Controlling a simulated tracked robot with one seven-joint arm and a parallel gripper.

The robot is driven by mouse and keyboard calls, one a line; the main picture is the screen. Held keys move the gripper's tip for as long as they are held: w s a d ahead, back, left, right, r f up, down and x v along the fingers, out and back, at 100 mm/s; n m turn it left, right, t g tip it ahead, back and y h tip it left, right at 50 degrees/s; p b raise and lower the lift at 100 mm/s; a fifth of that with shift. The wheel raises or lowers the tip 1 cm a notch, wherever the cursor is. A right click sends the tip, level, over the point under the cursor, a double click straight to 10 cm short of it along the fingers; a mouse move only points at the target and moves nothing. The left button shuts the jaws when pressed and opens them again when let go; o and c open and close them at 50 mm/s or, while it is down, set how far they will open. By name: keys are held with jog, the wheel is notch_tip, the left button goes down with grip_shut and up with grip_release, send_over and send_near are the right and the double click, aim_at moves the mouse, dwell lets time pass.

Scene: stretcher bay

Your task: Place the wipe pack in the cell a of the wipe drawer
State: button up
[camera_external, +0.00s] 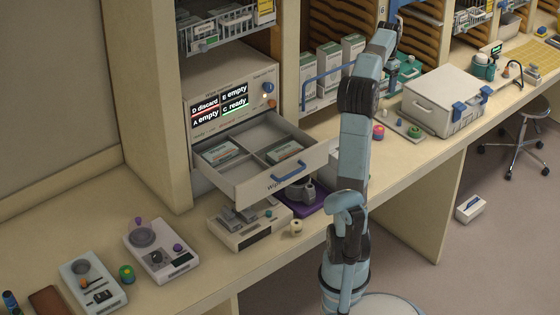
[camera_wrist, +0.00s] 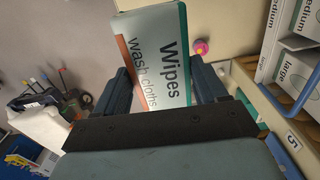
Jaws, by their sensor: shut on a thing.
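The wipe pack (camera_wrist: 155,50), white and teal with an orange stripe and the words "Wipes wash cloths", is between the two dark fingers of my gripper (camera_wrist: 163,80) in the wrist view. The gripper is shut on it. The wipe drawer (camera_external: 245,188) is pulled open at centre left, well away from the arm's upper end. Similar packs lie inside it, one at left (camera_external: 220,153) and one at right (camera_external: 285,151). Cell letters inside are not readable.
A display (camera_external: 220,108) above the drawer reads "D discard, E empty, A empty, C ready". White boxes (camera_external: 328,68) stand on a shelf right of the drawer. A white case (camera_external: 440,100) stands farther right. Small devices (camera_external: 92,285) sit on the counter at front left.

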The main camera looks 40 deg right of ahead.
jog(key=shift+r, duration=0.75)
jog(key=w+a+r, duration=0.1)
jog(key=w+a, duration=0.3)
jog(key=a, duration=1.2)
jog(key=w+a+r, duration=0.1)
jog(key=w+a, duration=0.3)
jog(key=a, duration=1.1)
jog(key=s+a+f, duration=0.1)
jog(key=s+a, duration=0.3)
jog(key=a, duration=0.4)
jog(key=s+a+f+n, duration=0.1)
jog(key=s+a, duration=0.3)
jog(key=a, duration=0.5)
jog(key=s+a+f, duration=0.1)
jog(key=s+a, duration=0.3)
jog(key=a, duration=0.4)
jog(key=w+f, duration=0.4)
jog(key=w+a+f, duration=0.1)
jog(key=w+f, duration=0.3)
jog(key=w+a+f, duration=0.1)
jog(key=w+f, duration=0.3)
jog(key=shift+w+a+f, duration=0.2)
jog(key=shift+w+f, duration=0.1)
jog(key=shift+f, duration=0.1)
jog(key=shift+w+f, duration=0.4)
jog(key=shift+f, duration=0.15)
jog(key=shift+w+a+f, duration=0.1)
jog(key=shift+w+f, duration=0.05)
jog(key=shift+f, duration=1.5)
